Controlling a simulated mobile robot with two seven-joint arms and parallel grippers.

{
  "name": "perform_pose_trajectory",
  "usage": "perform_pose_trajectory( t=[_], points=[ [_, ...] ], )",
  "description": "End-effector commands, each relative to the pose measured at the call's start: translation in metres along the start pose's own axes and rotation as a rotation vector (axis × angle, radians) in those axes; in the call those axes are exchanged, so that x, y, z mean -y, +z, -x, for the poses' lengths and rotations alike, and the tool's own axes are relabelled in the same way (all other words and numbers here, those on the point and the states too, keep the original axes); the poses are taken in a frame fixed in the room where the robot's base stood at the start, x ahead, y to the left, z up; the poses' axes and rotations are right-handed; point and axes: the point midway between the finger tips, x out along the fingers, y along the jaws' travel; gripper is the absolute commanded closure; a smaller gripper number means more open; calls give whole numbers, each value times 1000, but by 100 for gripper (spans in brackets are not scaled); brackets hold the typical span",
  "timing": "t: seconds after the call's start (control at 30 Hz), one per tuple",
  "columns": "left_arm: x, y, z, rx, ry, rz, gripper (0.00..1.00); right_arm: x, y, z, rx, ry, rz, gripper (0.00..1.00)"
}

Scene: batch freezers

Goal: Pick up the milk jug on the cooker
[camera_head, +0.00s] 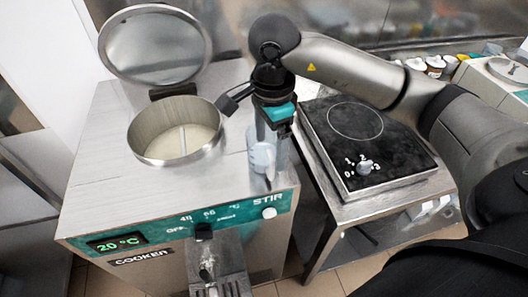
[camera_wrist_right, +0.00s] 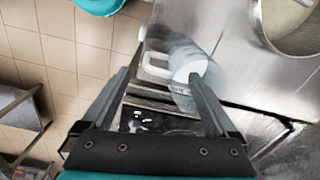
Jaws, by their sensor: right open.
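The milk jug (camera_head: 260,157) is translucent, with whitish contents. It stands on the cooker's (camera_head: 95,190) steel top near the right edge, right of the open pot, partly hidden by my right gripper (camera_head: 268,158). In the right wrist view the jug (camera_wrist_right: 184,62) shows from above, with its pale handle (camera_wrist_right: 154,64) on the left side. My right gripper (camera_wrist_right: 160,78) is open, its fingers pointing down at the jug. One finger appears left of the handle and the other overlaps the jug's body; contact cannot be told. My left gripper is not in view.
The cooker's round pot (camera_head: 178,131) is open, its lid (camera_head: 154,45) raised behind it. A black hotplate (camera_head: 372,145) stands on a steel table to the right. Several small containers (camera_head: 436,64) line the back right. The cooker's front left top is clear.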

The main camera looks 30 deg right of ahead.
Motion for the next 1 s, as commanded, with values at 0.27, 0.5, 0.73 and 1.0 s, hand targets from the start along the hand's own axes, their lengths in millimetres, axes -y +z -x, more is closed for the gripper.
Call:
perform_pose_trajectory(
  t=[0.27,0.5,0.73,1.0],
  points=[
    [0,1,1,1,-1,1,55,0,1,-28,2,1,1,7],
    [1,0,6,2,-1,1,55,-4,4,-57,2,5,2,7],
    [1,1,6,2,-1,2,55,-2,5,-79,2,0,2,7],
    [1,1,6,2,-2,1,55,-2,5,-80,2,-1,2,12]
  ],
)
